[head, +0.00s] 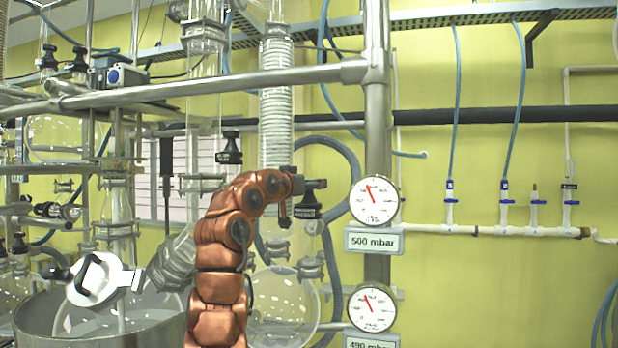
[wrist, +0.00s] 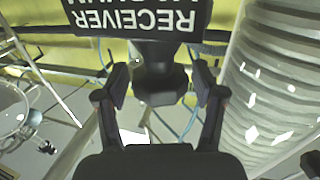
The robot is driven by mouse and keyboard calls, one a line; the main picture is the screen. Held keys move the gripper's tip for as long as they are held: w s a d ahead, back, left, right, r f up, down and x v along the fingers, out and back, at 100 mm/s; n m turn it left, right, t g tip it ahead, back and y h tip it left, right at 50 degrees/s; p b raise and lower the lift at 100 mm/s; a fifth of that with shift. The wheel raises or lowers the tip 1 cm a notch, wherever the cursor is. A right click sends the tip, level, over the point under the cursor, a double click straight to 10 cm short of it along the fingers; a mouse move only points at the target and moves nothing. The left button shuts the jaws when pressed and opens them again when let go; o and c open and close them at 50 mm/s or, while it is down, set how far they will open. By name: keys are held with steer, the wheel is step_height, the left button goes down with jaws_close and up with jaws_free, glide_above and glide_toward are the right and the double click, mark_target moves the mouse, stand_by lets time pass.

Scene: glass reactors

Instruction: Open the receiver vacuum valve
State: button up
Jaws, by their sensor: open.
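The receiver vacuum valve is a black knob (wrist: 160,82) below a black label plate (wrist: 135,18) in the wrist view, whose upside-down lettering includes "RECEIVER". My gripper (wrist: 161,92) is open, with one finger on each side of the knob. Gaps show between the fingers and the knob, so they do not appear closed on it. In the head view my copper arm bends over to the right and ends beside a black valve (head: 308,207), left of the upper gauge. My fingers are hard to make out there.
A ribbed glass column (wrist: 270,75) stands close on the right in the wrist view. In the head view, a steel post (head: 377,130) carries an upper gauge (head: 374,201) labelled 500 mbar and a lower gauge (head: 371,309). A round glass flask (head: 283,305) sits below the valve.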

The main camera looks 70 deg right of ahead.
steer(key=shift+w+g+p, duration=0.1)
steer(key=shift+g+p, duration=0.2)
steer(key=shift+p, duration=0.2)
steer(key=m+g+p, duration=0.1)
steer(key=p, duration=0.2)
steer(key=shift+r+g, duration=0.15)
steer(key=shift+g, duration=0.15)
steer(key=shift+m+g+y+p, duration=0.35)
steer(key=shift+m+g+y, duration=0.05)
steer(key=shift+m+g, duration=0.2)
steer(key=shift+f+g, duration=0.2)
steer(key=shift+g, duration=0.1)
steer(key=c, duration=0.9)
steer(key=shift+f+b, duration=0.15)
steer(key=shift+b, duration=0.15)
steer(key=shift+c, duration=0.2)
steer(key=shift+b, duration=0.4)
steer(key=n+t+b, duration=0.1)
steer(key=t+b, duration=0.1)
steer(key=shift+b, duration=0.35)
